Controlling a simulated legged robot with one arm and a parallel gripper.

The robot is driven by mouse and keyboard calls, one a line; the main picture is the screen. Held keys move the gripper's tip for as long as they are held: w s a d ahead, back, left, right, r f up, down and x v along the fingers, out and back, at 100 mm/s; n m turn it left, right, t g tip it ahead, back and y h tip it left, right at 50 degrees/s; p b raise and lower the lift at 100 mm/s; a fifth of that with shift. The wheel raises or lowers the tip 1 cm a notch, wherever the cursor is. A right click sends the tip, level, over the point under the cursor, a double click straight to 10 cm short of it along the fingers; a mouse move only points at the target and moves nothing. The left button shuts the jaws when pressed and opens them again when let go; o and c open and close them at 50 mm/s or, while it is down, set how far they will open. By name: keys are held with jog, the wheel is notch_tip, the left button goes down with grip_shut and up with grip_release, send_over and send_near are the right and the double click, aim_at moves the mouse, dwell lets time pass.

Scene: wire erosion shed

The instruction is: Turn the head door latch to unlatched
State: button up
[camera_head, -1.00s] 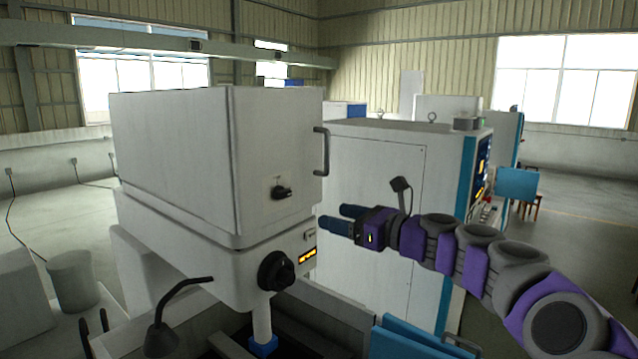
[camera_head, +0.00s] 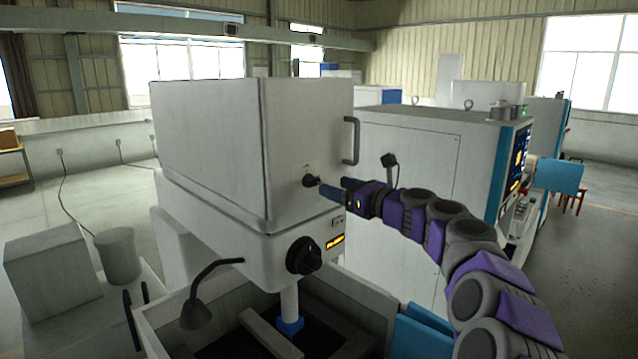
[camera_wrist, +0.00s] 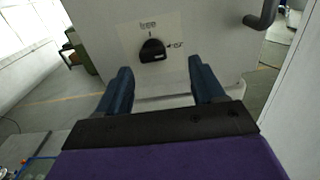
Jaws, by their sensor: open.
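The head door latch (camera_head: 310,180) is a small black knob on the front of the white machine head (camera_head: 308,130). In the wrist view the latch (camera_wrist: 152,51) sits on a pale label plate, with a word that looks like "free" above it and an arrow with small text to its right. Which mark the knob points to is not clear. My gripper (camera_head: 333,188) is open and empty, just right of the latch in the head view. In the wrist view its two blue fingers (camera_wrist: 162,72) point at the panel, with the latch between and beyond their tips.
A black door handle (camera_head: 352,141) stands out at the head's right edge, and also shows in the wrist view (camera_wrist: 262,16). A larger black knob (camera_head: 304,255) sits below the latch. A bent lamp (camera_head: 205,295) is at front left. A white cabinet (camera_head: 415,160) stands behind my gripper.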

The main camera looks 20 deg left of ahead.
aim_at(316, 185)
jog(key=shift+w+a, duration=0.35)
jog(key=shift+a, duration=0.25)
jog(key=a, duration=0.6)
jog(key=shift+w+f+p, duration=0.35)
jog(key=shift+f+p, duration=0.05)
jog(key=shift+s+a+r, duration=0.2)
jog(key=shift+s+a, duration=0.05)
jog(key=shift+w+d, duration=0.35)
jog(key=shift+d, duration=0.6)
jog(key=shift+s+r, duration=0.1)
jog(key=shift+s, duration=0.05)
jog(key=shift+c, duration=1.3)
jog(key=shift+a, duration=0.4)
jog(key=c, duration=0.3)
jog(key=shift+f, duration=0.2)
jog(key=c, duration=0.5)
